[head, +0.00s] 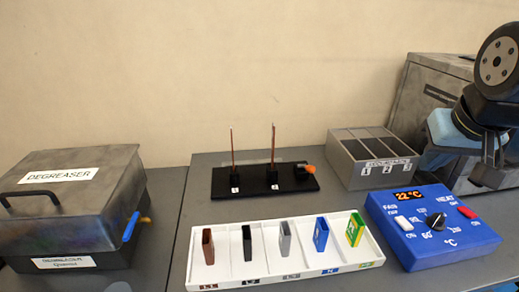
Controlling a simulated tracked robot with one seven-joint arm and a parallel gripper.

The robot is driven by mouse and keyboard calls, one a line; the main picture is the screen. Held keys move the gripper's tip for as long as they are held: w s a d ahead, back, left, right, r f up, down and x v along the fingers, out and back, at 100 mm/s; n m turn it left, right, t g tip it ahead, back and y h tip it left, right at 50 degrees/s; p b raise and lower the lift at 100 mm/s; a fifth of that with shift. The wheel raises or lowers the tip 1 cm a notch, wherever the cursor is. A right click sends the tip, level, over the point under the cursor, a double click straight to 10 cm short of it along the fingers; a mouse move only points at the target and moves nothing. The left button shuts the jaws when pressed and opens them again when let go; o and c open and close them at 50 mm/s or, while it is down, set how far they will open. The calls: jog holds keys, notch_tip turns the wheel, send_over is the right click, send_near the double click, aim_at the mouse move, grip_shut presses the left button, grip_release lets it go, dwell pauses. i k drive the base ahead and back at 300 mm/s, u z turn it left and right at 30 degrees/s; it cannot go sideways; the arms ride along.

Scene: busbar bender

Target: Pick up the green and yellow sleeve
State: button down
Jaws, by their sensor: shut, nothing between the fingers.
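The green and yellow sleeve (355,229) stands upright in the rightmost compartment of a white divided tray (223,276). Its near face is mostly green, with a yellow edge. My gripper (486,160) is at the right edge of the head view, partly hidden among the dark and blue parts of my arm. It is shut and empty, above and behind the blue control box, well to the right of the sleeve and apart from it.
Brown, black, grey and blue sleeves (320,233) fill the other compartments. A blue heat control box (432,228) reads 22 °C. Behind stand a black board with thin rods (262,184) and a grey numbered bin (375,157). A degreaser tank (70,205) is at left.

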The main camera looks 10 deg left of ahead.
aim_at(355, 231)
jog(key=z, duration=0.25)
jog(key=k, duration=1.85)
jog(key=u, duration=0.85)
jog(key=i, duration=1.5)
jog(key=z, duration=0.05)
